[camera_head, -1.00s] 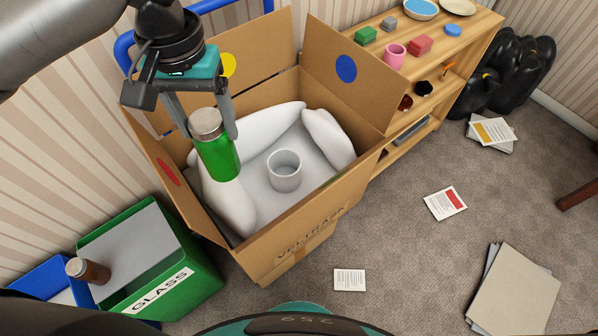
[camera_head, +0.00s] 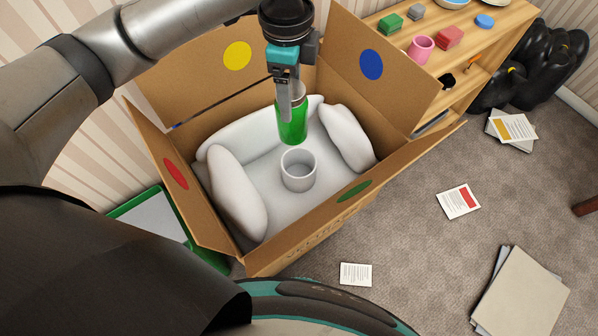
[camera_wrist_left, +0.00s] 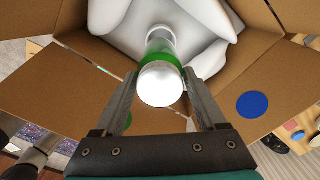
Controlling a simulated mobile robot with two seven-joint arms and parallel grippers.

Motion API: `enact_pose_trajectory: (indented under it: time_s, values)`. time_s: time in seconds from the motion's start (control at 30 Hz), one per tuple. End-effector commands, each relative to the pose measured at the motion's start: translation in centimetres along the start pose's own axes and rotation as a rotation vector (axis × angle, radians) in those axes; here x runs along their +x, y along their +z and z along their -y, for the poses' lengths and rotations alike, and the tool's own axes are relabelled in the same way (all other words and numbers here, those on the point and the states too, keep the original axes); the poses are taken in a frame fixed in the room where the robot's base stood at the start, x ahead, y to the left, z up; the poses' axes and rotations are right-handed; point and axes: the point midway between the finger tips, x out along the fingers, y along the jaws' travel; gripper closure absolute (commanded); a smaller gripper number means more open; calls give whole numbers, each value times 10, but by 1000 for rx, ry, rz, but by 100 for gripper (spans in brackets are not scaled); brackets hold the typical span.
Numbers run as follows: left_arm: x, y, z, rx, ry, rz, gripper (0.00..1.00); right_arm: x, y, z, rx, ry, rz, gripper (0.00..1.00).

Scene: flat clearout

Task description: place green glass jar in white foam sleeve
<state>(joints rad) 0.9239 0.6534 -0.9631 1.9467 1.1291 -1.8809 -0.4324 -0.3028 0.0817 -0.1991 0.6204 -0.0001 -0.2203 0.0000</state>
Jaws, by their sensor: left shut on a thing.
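The green glass jar (camera_head: 292,124) has a silvery lid and hangs upright inside the open cardboard box. My left gripper (camera_head: 287,112) is shut on it near the top. In the left wrist view, the jar's lid (camera_wrist_left: 160,84) and green body sit between the two fingers of the gripper (camera_wrist_left: 160,90). The white foam sleeve (camera_head: 298,171) is an open, empty cup standing on the box's pale floor. In the head view the jar is just behind and above the sleeve, apart from its rim as far as I can tell. My right gripper is not in view.
The cardboard box (camera_head: 280,262) has raised flaps with coloured dots. White padding cushions (camera_head: 238,193) line its sides around the sleeve. A wooden shelf (camera_head: 500,38) with small items stands at the right. Papers (camera_head: 458,202) lie on the carpet.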

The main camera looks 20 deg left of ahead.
Motion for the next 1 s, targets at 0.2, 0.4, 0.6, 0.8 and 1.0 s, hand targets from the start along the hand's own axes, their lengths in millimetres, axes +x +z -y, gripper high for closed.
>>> enact_pose_trajectory:
  time_s: [0.2,0.4,0.6,0.8,1.0]
  values:
    - [0,-8,5,369,12,-1,100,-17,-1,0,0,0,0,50]
    - [4,-12,7,621,21,-1,100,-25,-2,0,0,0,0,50]
    - [9,-13,8,732,27,-2,100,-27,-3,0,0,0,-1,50]
    - [48,-12,6,743,32,-2,100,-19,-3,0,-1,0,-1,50]
    - [103,-12,4,742,31,-2,100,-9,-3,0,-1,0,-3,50]
